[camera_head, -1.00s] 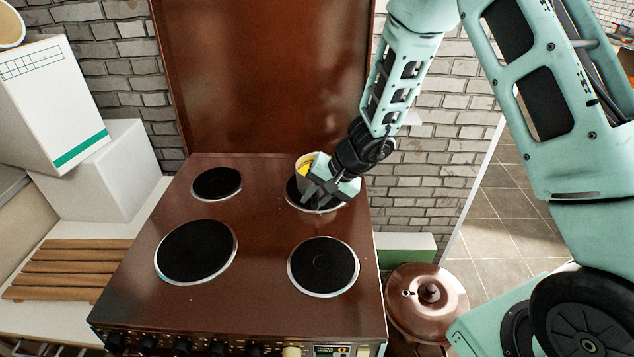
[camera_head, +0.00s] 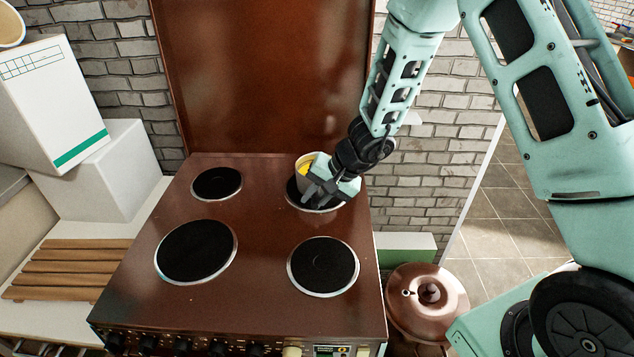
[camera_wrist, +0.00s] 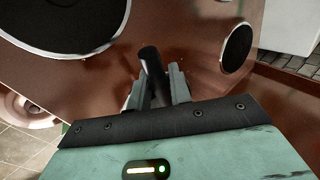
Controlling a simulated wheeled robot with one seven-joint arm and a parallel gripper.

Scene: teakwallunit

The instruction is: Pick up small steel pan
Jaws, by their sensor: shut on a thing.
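The small steel pan (camera_head: 303,166) stands on the back right hotplate in the head view, its yellowish inside partly showing. My gripper (camera_head: 313,193) is right beside it, at its front right side, and hides part of it. In the wrist view a dark handle (camera_wrist: 152,62) sticks out between the two fingers of my gripper (camera_wrist: 156,84). The gripper is shut on this handle. The pan's bowl cannot be made out in the wrist view. Whether the pan's base touches the hotplate is hidden.
The brown stove top (camera_head: 262,228) has three other bare hotplates. A tall brown panel (camera_head: 265,75) rises behind it, with a brick wall around. White boxes (camera_head: 95,165) and a wooden slatted rack (camera_head: 65,270) are at left. A brown lidded pot (camera_head: 427,300) stands low at right.

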